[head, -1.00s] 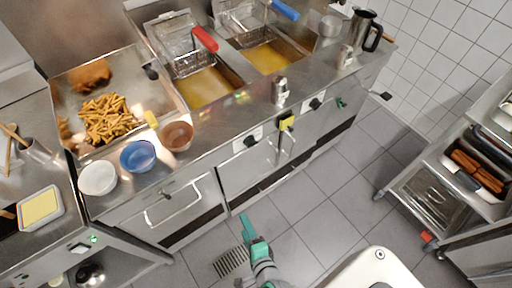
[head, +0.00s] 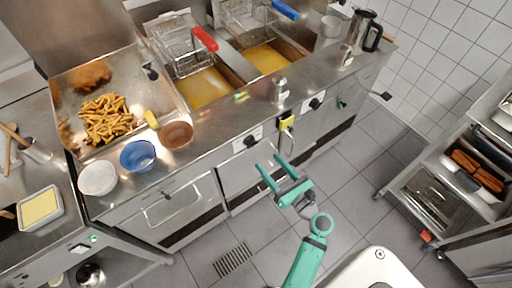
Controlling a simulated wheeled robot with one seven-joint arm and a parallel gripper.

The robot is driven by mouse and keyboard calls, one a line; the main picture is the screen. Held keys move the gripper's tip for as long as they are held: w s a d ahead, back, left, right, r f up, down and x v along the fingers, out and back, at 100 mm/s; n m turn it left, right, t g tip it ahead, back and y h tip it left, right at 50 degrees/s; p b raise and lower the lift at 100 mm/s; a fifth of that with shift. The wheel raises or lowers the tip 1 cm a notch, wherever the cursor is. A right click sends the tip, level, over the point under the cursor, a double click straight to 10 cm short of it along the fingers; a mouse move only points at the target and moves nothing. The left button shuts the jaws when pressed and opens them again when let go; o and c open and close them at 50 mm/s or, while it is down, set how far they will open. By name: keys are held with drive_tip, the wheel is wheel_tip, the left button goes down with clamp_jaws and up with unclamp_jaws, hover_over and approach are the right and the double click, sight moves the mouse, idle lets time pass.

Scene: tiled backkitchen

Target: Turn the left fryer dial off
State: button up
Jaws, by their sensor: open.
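The left fryer dial (head: 249,141) is a small black knob on a pale plate on the steel front, below the left fryer (head: 203,88) with the red-handled basket. The exact angle of its pointer is too small to tell. A second black dial (head: 315,104) sits further right, below the right fryer (head: 262,58) with the blue-handled basket. My green gripper (head: 267,161) is open and empty, in front of the cabinet front. Its two fingers point up and left toward the left dial, and in the picture the tips lie just below and right of it. They look apart from the dial.
A yellow item (head: 287,122) hangs on the front between the dials. A metal shaker (head: 280,90) and several bowls, including a blue one (head: 138,156), stand near the counter edge. Door handles stick out below. A shelf rack (head: 455,185) stands right; the tiled floor is clear between.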

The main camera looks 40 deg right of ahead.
sight(254, 145)
drive_tip(key=w, duration=0.9)
drive_tip(key=c, duration=1.1)
